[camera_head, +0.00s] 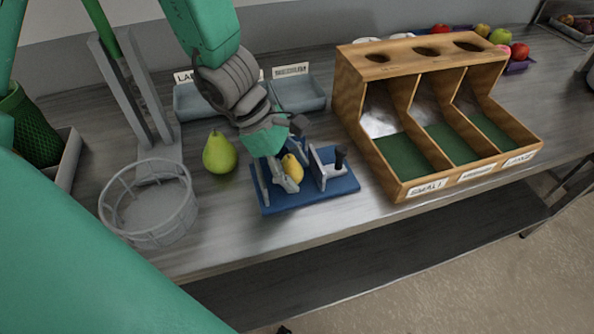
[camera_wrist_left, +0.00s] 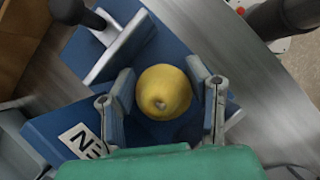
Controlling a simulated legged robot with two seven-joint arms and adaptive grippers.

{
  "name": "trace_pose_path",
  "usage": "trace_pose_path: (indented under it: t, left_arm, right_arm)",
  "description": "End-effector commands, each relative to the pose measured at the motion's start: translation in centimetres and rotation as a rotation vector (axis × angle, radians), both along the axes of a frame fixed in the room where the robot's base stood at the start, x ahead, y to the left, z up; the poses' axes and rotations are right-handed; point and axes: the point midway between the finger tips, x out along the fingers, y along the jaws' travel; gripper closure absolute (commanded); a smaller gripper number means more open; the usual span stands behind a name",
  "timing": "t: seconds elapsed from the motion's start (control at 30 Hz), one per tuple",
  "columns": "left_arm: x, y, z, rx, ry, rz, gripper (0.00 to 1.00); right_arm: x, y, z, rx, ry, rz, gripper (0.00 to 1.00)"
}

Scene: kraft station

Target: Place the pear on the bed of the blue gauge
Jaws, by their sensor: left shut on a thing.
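A green pear (camera_head: 219,153) stands on the table left of the blue gauge. The blue gauge (camera_head: 335,187) has a flat blue bed with grey upright plates and a black knob; its bed (camera_wrist_left: 180,45) also shows in the left wrist view. My left gripper (camera_head: 283,178) is over the gauge, shut on a yellow fruit (camera_head: 292,168). In the left wrist view the yellow fruit (camera_wrist_left: 163,92) sits between the two fingers (camera_wrist_left: 166,100), above the blue bed. I cannot tell whether it touches the bed. My right gripper is not in view.
A wooden sorter (camera_head: 423,49) with three green-floored bays stands right of the gauge. A round grey wire basket (camera_head: 148,240) is at the left. Labelled grey trays (camera_head: 300,95) stand behind. Several fruits lie at the back right. The table's front edge is close to the gauge.

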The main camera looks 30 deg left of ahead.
Motion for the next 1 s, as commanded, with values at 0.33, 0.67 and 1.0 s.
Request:
trace_pose_path:
  t: [0.33, 0.67, 1.0]
  left_arm:
    - [0.11, 0.28, -1.07, 0.023, 0.005, 0.015, 0.87]
    - [0.03, 0.29, -0.78, 0.021, 0.002, 0.013, 0.32]
    - [0.07, 0.38, -0.51, 0.024, 0.000, 0.013, 0.32]
  right_arm:
    - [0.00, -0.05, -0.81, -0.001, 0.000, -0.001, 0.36]
    - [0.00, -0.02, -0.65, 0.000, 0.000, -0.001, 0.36]
    - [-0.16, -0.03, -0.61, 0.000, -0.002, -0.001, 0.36]
